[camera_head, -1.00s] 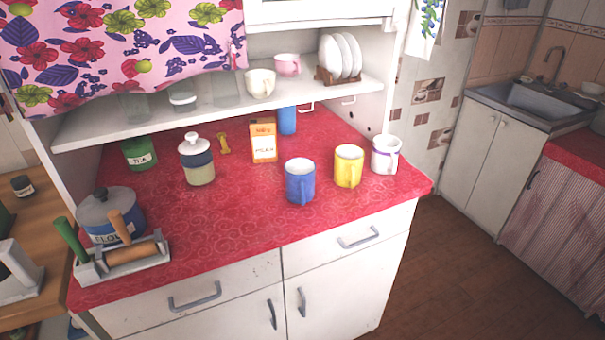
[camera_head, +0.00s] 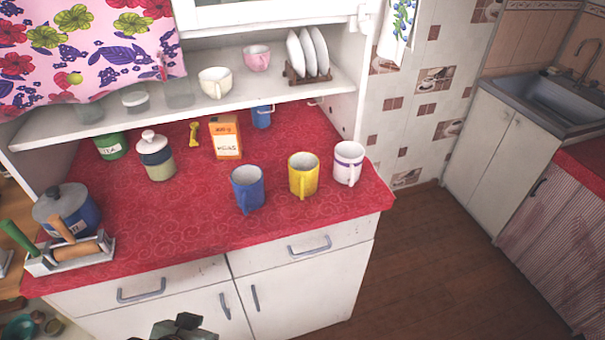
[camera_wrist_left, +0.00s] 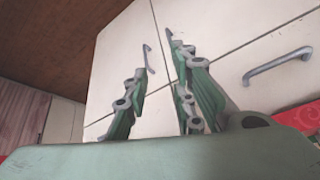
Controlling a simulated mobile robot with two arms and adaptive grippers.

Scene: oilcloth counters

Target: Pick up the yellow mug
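The yellow mug (camera_head: 303,176) stands upright on the red oilcloth counter (camera_head: 200,229), near its right front, with its handle toward me. It is between a blue mug (camera_head: 247,189) on its left and a white mug (camera_head: 348,163) with a dark band on its right. In the left wrist view my left gripper (camera_wrist_left: 160,55) has its two green fingers apart with nothing between them, facing the white cupboard doors. In the head view a dark piece of my own arm or gripper (camera_head: 178,327) shows at the bottom edge, below the counter. My right gripper is not seen.
A pot (camera_head: 68,212) and a rolling-pin holder (camera_head: 70,254) are at the left. A shelf (camera_head: 180,108) overhangs the back. The counter's front middle is clear.

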